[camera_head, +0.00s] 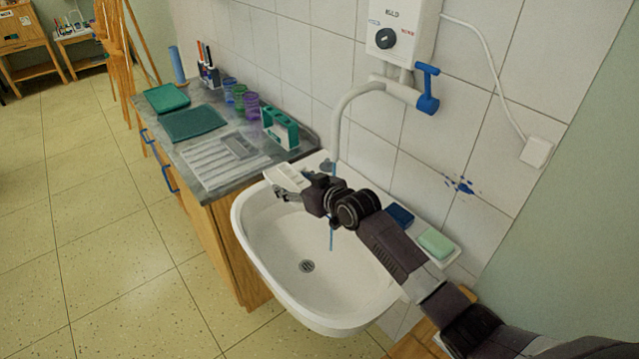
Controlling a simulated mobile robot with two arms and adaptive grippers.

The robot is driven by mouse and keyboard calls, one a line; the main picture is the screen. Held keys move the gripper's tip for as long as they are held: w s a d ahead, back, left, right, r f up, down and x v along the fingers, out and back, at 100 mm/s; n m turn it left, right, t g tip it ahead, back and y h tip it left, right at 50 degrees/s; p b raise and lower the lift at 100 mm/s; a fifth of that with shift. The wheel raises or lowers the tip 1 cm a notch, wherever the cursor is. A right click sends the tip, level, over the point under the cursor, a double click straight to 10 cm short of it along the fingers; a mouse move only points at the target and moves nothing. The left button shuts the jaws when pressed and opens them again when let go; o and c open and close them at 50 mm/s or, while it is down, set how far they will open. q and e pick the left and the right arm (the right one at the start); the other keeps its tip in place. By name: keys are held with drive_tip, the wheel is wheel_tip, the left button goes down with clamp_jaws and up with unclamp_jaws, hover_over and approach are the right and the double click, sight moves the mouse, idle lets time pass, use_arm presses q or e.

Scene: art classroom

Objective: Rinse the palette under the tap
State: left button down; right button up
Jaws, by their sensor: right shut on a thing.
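My right gripper (287,192) is shut on a white palette (287,177) and holds it above the left back rim of the white sink (262,250). The gripper partly covers the palette. The tap spout (337,130) curves down from the wall heater behind my right wrist. A thin blue stream of water (332,238) shows below my wrist, falling into the basin. The palette appears to the left of this stream in the picture. The blue tap lever (428,88) sticks up at the right of the tap. My left gripper is not in view.
Left of the sink, a grey counter (176,150) bears teal trays (193,123), a white ribbed drainer (208,165), coloured cups (251,106) and a teal holder (281,129). A blue sponge (399,215) and green soap (436,243) lie at the sink's right.

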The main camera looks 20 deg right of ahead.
drive_tip(key=shift+r, duration=0.1)
drive_tip(key=shift+w+a+r+p, duration=0.35)
drive_tip(key=shift+a+r+p, duration=0.45)
drive_tip(key=shift+a+p, duration=0.05)
drive_tip(key=shift+w+a+r+p, duration=0.35)
drive_tip(key=shift+a+r+p, duration=0.2)
drive_tip(key=shift+a, duration=0.2)
drive_tip(key=shift+w+a+r+p, duration=0.3)
drive_tip(key=shift+a+r+p, duration=0.1)
drive_tip(key=shift+a+r, duration=0.25)
drive_tip(key=shift+f, duration=0.1)
